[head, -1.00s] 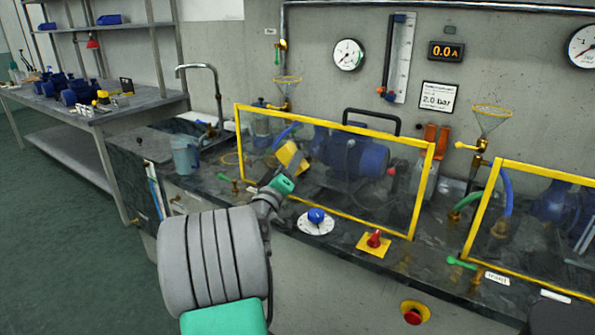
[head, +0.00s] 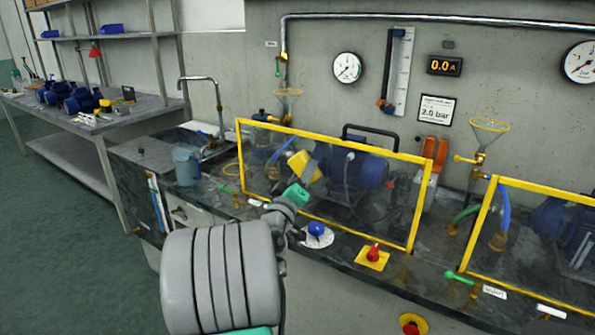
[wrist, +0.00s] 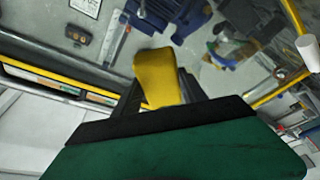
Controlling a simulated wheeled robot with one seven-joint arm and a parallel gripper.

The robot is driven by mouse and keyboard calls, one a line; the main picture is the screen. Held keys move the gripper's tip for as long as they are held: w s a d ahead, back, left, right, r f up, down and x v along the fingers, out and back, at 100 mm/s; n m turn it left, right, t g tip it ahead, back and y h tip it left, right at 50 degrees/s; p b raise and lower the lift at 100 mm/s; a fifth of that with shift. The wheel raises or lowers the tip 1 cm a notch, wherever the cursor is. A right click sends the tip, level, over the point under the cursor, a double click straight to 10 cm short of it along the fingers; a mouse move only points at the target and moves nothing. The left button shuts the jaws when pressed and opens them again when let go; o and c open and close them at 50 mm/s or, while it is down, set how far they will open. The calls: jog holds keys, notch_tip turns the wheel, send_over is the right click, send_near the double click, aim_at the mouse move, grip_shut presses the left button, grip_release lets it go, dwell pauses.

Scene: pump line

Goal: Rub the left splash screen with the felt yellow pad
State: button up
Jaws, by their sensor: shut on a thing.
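The left splash screen (head: 331,230) is a clear pane in a yellow frame, standing upright on the bench top before a blue pump. My gripper (head: 303,180) is shut on the felt yellow pad (head: 304,166), which shows in front of the left half of the screen. In the wrist view the yellow pad (wrist: 157,77) sticks out beyond the dark jaws. I cannot tell whether the pad touches the pane. My gripper partly hides the lower left of the screen.
A second yellow-framed screen (head: 535,283) stands to the right. A blue knob (head: 316,228) and a red switch (head: 373,252) sit on the bench in front of the left screen. A bucket (head: 186,167) and a tap (head: 203,80) are at left.

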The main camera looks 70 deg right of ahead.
aim_at(293, 170)
jog(key=shift+s+a+p, duration=0.15)
jog(key=shift+s+p, duration=0.15)
jog(key=shift+s, duration=0.6)
jog(key=shift+s+a+p, duration=0.1)
jog(key=shift+s+p, duration=0.15)
jog(key=shift+s, duration=0.6)
jog(key=shift+w+d+f+b, duration=0.1)
jog(key=shift+w+d+b, duration=0.1)
jog(key=shift+w+b, duration=0.75)
jog(key=shift+w+d+r+b, duration=0.15)
jog(key=shift+w+b, duration=0.4)
jog(key=shift+w, duration=0.75)
jog(key=shift+w+d+f+b, duration=0.2)
jog(key=shift+w+b, duration=0.55)
jog(key=shift+w, duration=0.35)
jog(key=shift+w+r, duration=0.2)
jog(key=shift+w, duration=0.2)
jog(key=shift+a+f+b, duration=0.15)
jog(key=shift+f+b, duration=0.05)
jog(key=shift+b, duration=0.2)
jog(key=a+b, duration=0.2)
jog(key=a, duration=0.1)
jog(key=w+a, duration=0.1)
jog(key=a, duration=0.1)
jog(key=shift+a+r+b, duration=0.15)
jog(key=shift+a+b, duration=0.05)
jog(key=shift+b, duration=0.2)
